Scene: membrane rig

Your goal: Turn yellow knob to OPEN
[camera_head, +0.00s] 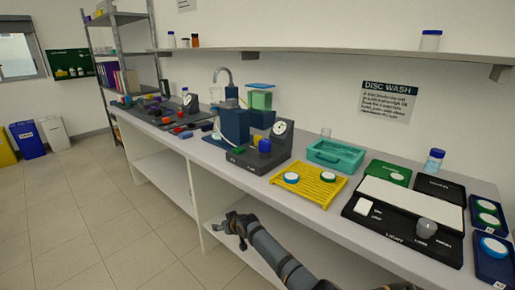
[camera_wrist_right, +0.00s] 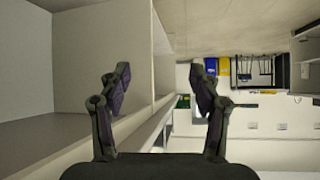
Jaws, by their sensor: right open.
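A dark rig (camera_head: 258,158) with a round white gauge (camera_head: 280,128) and a blue knob (camera_head: 264,145) stands on the bench in the head view. A small yellowish spot beside the blue knob may be the yellow knob, but it is too small to tell. My right gripper (camera_head: 237,226) is below the bench top, in front of the lower shelf, well apart from the rig. In the right wrist view the right gripper (camera_wrist_right: 160,82) is open, with nothing between its fingers. My left gripper is not in view.
Right of the rig are a yellow rack (camera_head: 310,188) with discs, a teal tray (camera_head: 335,155) and a black-and-white device (camera_head: 405,210). A second gauge rig (camera_head: 188,101) and several small coloured parts are farther left. The floor (camera_head: 110,220) is clear in front.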

